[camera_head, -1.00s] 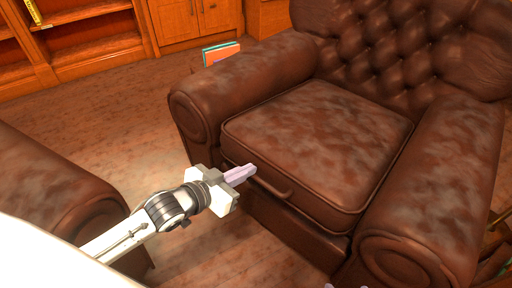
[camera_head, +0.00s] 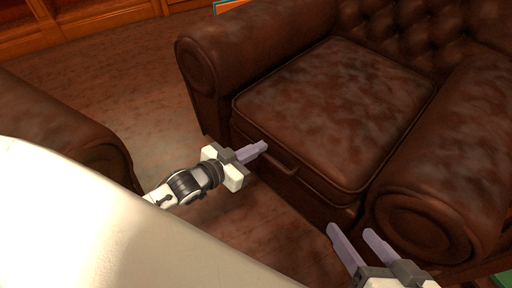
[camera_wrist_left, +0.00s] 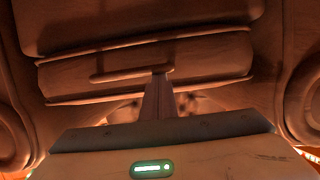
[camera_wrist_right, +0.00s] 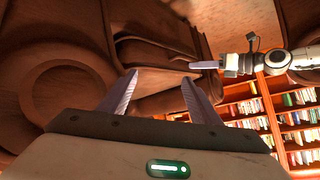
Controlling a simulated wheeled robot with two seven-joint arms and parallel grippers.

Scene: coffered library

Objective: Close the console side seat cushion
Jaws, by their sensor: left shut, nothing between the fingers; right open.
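The brown leather seat cushion (camera_head: 335,105) lies in the armchair between its two arms and looks flat. A handle bar (camera_head: 275,160) runs along its front; the handle also shows in the left wrist view (camera_wrist_left: 115,76). My left gripper (camera_head: 264,147) is shut and empty, its tips close to the handle's left end; I cannot tell whether they touch. In the left wrist view its fingers (camera_wrist_left: 159,76) point up at one end of the handle. My right gripper (camera_head: 350,230) is open and empty, in front of the chair's right arm; its fingers also show in the right wrist view (camera_wrist_right: 158,78).
The chair's rolled right arm (camera_head: 440,190) stands close to my right gripper, and the left arm (camera_head: 265,45) is beyond my left gripper. Another brown leather seat (camera_head: 60,125) stands at the left. Wooden floor (camera_head: 130,85) is clear between them. Bookshelves (camera_wrist_right: 255,110) show in the right wrist view.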

